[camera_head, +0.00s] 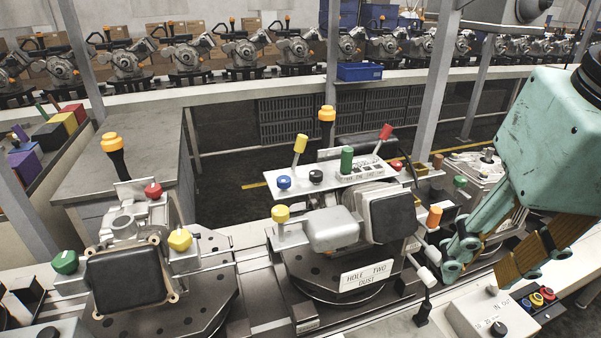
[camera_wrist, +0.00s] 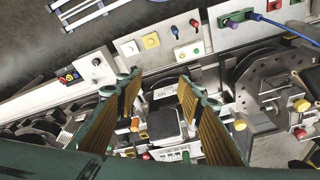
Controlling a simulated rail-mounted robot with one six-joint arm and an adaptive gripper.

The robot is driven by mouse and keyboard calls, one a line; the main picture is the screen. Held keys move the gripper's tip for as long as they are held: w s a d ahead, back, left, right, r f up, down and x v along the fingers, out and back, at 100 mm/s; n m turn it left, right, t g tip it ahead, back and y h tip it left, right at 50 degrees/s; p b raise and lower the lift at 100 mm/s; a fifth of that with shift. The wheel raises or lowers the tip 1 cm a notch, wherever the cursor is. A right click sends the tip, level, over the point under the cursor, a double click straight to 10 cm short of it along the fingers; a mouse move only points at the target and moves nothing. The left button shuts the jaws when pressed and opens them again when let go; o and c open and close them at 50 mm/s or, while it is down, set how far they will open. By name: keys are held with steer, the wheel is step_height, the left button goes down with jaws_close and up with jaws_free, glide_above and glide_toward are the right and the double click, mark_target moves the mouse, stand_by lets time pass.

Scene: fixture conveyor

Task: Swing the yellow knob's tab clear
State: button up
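A yellow knob (camera_head: 280,213) sits on a bracket at the left side of the middle fixture (camera_head: 306,272), beside a rounded grey cover (camera_head: 330,228). It appears in the wrist view as a yellow knob (camera_wrist: 239,125) to the right of my fingers. Its tab is too small to make out. Another yellow knob (camera_head: 180,239) is on the left fixture's right side. My gripper (camera_head: 490,270) is at the right of the head view, well right of the middle fixture's knob. In the wrist view my gripper (camera_wrist: 160,72) has its fingers wide apart with nothing held between them.
A control box (camera_head: 490,312) stands below my gripper. A grey upright (camera_head: 434,90) stands behind. Open floor lies beyond the line.

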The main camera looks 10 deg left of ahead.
steer(key=w+a+r+g+p, duration=0.2)
steer(key=w+a+r+p, duration=0.25)
steer(key=w, duration=0.35)
steer(key=m+g+y+p, duration=0.1)
steer(key=m+g+p, duration=0.3)
steer(key=p, duration=0.6)
glide_above(281, 209)
steer(key=w+d, duration=0.3)
steer(key=w, duration=0.2)
steer(key=g, duration=0.1)
steer(key=shift+w+a+f+n, duration=0.15)
steer(key=shift+a+f+n, duration=0.15)
steer(key=shift+a+f, duration=0.35)
steer(key=shift+f, duration=0.2)
steer(key=shift+p+x, duration=0.75)
steer(key=shift+x, duration=6.05)
steer(key=shift+r, duration=0.1)
steer(key=shift+c, duration=0.7)
steer(key=c, duration=0.7)
